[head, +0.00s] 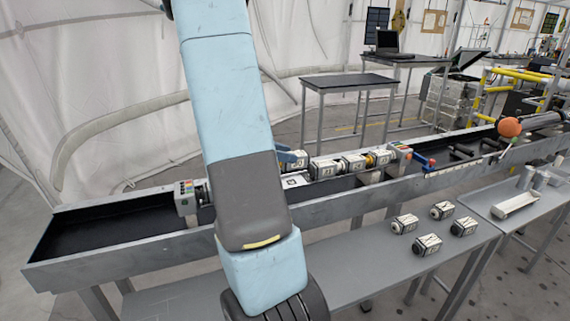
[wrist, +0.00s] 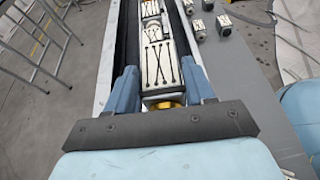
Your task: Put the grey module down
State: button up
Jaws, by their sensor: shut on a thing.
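In the wrist view my gripper (wrist: 162,76) has its two blue fingers on either side of a grey module (wrist: 159,66) with a pale top crossed by black lines. A gold ring (wrist: 165,104) shows at the module's near end. The module lies in line with the long trough, and another pale module (wrist: 150,9) is just beyond it. I cannot tell whether the held module touches the trough floor. In the head view my arm hides most of the gripper; one blue finger (head: 292,157) shows beside the row of modules (head: 325,168).
The long grey trough (head: 130,247) has a black floor, bare at its left end. A small block with coloured buttons (head: 186,197) stands in it. Several loose modules (head: 427,244) sit on the lower grey table (head: 370,275). An orange ball (head: 509,127) is at the right.

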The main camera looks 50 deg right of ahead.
aim_at(284, 166)
jog(key=shift+w+d+f, duration=0.25)
jog(key=shift+w+f, duration=0.05)
jog(key=shift+f, duration=1.65)
jog(key=shift+f, duration=0.6)
jog(key=o, duration=1.4)
